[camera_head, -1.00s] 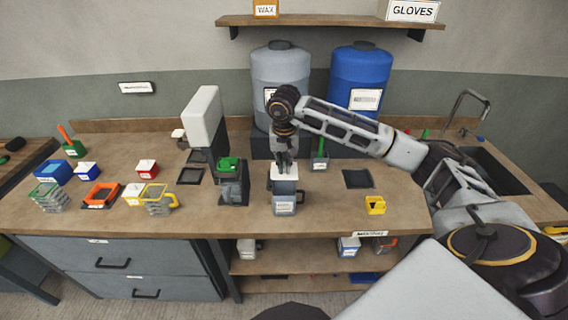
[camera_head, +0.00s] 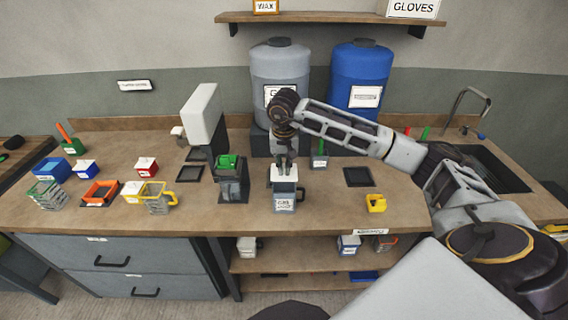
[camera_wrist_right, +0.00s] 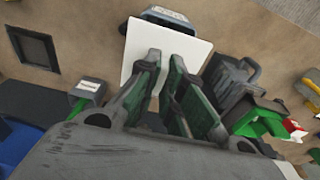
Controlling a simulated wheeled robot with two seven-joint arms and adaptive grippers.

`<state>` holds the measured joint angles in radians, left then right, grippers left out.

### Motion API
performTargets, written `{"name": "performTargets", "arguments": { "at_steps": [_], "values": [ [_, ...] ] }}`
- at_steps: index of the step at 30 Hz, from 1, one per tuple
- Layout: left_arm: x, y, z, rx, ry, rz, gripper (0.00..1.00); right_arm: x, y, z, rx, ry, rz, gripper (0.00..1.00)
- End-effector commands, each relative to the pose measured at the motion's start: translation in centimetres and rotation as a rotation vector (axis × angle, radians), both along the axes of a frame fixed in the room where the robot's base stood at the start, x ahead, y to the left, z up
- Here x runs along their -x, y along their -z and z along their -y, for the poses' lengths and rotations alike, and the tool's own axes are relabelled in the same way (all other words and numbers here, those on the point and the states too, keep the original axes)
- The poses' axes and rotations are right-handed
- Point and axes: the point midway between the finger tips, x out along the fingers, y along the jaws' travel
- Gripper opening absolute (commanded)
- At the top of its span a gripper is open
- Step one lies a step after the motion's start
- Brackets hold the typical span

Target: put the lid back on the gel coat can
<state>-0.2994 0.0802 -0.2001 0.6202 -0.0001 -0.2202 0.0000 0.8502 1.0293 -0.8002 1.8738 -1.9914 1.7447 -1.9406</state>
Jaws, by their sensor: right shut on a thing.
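The gel coat can (camera_head: 285,202) is a dark grey, handled can with a white label, upright near the front middle of the bench. My right gripper (camera_head: 284,166) points down over it, shut on the white lid (camera_head: 284,181). The lid is at the can's mouth; I cannot tell if it is fully seated or just above. In the right wrist view the square lid (camera_wrist_right: 139,52) lies under my right gripper (camera_wrist_right: 165,62) and hides most of the can, whose label (camera_wrist_right: 167,15) shows beyond its edge. My left gripper is not in view.
A dark stand with a green-topped container (camera_head: 230,188) is close on the left. A yellow cup (camera_head: 376,203) and dark tray (camera_head: 358,177) are on the right. Grey (camera_head: 280,75) and blue (camera_head: 358,80) drums stand behind. Several small tubs crowd the bench's left.

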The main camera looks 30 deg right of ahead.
Motion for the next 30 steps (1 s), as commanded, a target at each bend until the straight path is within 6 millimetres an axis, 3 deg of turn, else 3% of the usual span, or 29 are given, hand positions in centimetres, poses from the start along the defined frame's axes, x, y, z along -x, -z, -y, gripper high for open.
{"name": "performTargets", "arguments": {
  "at_steps": [18, 30],
  "values": [
    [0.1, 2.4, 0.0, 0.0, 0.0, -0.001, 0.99, 0.0, 3.9, 0.0, 0.001, 0.0, 0.001, 0.0],
    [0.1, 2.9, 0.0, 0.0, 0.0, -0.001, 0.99, 0.0, 4.5, 0.0, 0.0, 0.001, 0.001, 0.0]
  ]
}}
